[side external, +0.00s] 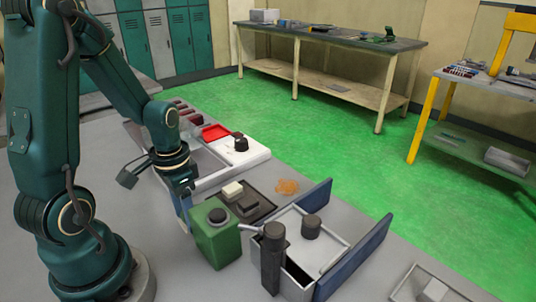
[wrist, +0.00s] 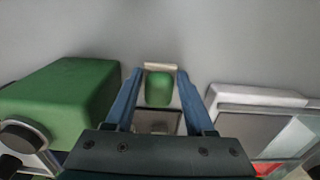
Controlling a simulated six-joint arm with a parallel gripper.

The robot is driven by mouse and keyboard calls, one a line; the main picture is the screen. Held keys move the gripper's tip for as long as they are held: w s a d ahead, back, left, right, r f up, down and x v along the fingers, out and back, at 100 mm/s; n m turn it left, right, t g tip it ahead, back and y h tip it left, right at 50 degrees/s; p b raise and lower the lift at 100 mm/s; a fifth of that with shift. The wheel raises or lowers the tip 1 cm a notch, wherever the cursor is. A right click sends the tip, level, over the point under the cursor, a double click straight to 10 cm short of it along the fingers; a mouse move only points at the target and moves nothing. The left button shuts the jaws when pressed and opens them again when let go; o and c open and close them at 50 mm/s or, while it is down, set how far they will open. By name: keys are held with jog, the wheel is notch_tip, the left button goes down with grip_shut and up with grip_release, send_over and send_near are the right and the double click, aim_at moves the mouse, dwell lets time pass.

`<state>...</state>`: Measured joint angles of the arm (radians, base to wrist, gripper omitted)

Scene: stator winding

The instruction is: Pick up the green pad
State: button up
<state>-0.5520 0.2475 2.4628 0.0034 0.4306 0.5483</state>
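The green pad (wrist: 158,88) shows in the wrist view between the two blue fingers of my gripper (wrist: 160,76). A narrow gap seems to show on each side of the pad, so my gripper looks open around it and not clamped. A pale strip (wrist: 160,66) lies just beyond the pad, near the fingertips. In the side view my gripper (side external: 184,204) points down to the left of the dark tray (side external: 262,211), behind the green box. I cannot make out the green pad there.
The green box (side external: 218,243) stands close to my gripper; it also fills the left of the wrist view (wrist: 65,95). A cream block (side external: 232,189) and a dark block (side external: 248,203) lie in the dark tray. A white unit (side external: 237,156) and blue-walled box (side external: 352,262) stand nearby.

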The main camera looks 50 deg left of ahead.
grip_shut()
jog(key=shift+r, duration=0.2)
notch_tip(320, 180, up, 9)
jog(key=shift+r, duration=0.1)
jog(key=shift+w+d+r, duration=0.1)
jog(key=shift+w+d, duration=0.05)
jog(key=shift+d, duration=0.1)
jog(key=w+d+r, duration=0.5)
jog(key=w+r, duration=0.1)
jog(key=w, duration=0.1)
jog(key=shift+d+r, duration=0.25)
jog(key=shift+r, duration=0.05)
